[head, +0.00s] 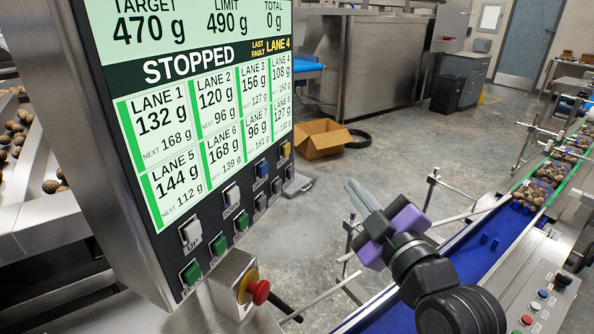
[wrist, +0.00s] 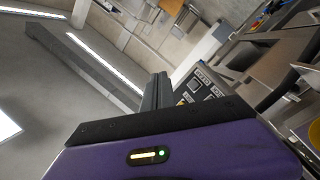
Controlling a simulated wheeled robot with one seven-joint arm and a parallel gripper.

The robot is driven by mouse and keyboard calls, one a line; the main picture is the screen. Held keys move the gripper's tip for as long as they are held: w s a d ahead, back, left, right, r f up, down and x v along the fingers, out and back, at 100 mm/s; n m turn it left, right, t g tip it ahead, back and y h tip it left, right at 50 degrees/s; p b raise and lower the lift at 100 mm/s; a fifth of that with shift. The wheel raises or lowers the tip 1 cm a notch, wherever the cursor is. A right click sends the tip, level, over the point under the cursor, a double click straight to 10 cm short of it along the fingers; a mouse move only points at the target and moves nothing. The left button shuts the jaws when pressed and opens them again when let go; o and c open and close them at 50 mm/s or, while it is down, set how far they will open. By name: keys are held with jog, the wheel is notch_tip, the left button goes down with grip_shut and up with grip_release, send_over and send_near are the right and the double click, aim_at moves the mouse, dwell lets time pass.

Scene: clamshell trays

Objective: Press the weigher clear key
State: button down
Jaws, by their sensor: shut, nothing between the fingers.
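The weigher panel (head: 190,150) stands at the left in the head view, its screen reading STOPPED with last fault LANE 4. Below the screen are white keys (head: 190,231), green keys (head: 191,272), a blue key (head: 262,169) and a yellow key (head: 285,149).
A red stop button (head: 260,291) on a yellow base juts out below the panel. A blue conveyor (head: 455,255) with trays runs along the right, beside a button box (head: 535,306). An open cardboard box (head: 322,140) lies on the floor behind.

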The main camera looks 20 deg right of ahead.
dwell(0.4)
jog(key=w+a, duration=0.6)
jog(key=shift+a, duration=0.3)
dwell(2.1)
jog(key=shift+w+a+p, duration=0.2)
jog(key=shift+a+p, duration=0.1)
jog(key=shift+w+a, duration=0.3)
jog(key=shift+a, duration=0.05)
dwell(0.8)
jog(key=shift+d, duration=0.1)
jog(key=shift+s+d+p, duration=0.3)
jog(key=shift+s+d, duration=0.25)
jog(key=shift+s, duration=0.05)
jog(key=shift+s+d, duration=1.65)
jog(key=shift+d, duration=0.2)
